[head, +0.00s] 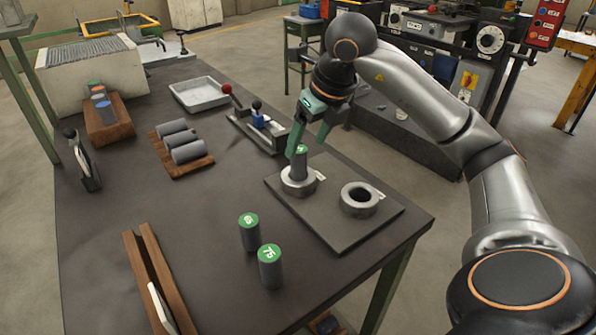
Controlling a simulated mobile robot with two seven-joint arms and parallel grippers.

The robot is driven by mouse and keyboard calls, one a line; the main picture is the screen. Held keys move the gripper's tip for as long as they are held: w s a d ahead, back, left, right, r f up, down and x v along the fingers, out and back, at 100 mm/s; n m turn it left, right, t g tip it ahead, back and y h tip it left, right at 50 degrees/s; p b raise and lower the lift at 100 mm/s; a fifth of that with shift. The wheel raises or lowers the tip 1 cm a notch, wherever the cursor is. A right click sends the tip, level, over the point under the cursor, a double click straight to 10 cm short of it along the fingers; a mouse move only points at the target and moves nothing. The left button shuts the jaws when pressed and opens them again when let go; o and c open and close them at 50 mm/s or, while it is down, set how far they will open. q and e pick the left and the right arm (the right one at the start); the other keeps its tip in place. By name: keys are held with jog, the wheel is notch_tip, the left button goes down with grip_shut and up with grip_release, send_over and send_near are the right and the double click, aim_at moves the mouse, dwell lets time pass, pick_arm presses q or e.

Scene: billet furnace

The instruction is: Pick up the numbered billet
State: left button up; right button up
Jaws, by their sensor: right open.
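A grey billet (299,167) with a green top stands upright in the left ring socket (297,185) on the dark plate (335,226). Its number is partly hidden by a finger. My right gripper (306,150) is open, its fingertips at the top of this billet; I cannot tell whether they touch it. Two more green-topped billets stand on the table in front of the plate: one (249,234) with a number too small to read surely, and one marked 75 (270,270). The right ring socket (359,198) is empty. My left gripper is not in view.
Several plain billets lie on a wooden rack (182,165). A wooden block (112,132) holds capped pieces. A grey tray (200,94) and a red-knobbed fixture (258,128) stand behind. A wooden trough (150,272) lies at front left. The table's middle is clear.

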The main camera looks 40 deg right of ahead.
aim_at(302, 150)
jog(key=b+x, duration=0.1)
jog(key=x, duration=0.5)
jog(key=shift+w+f, duration=0.2)
jog(key=shift+w, duration=0.1)
jog(key=shift+r, duration=0.1)
grip_shut()
jog(key=shift+r, duration=0.1)
dwell(1.0)
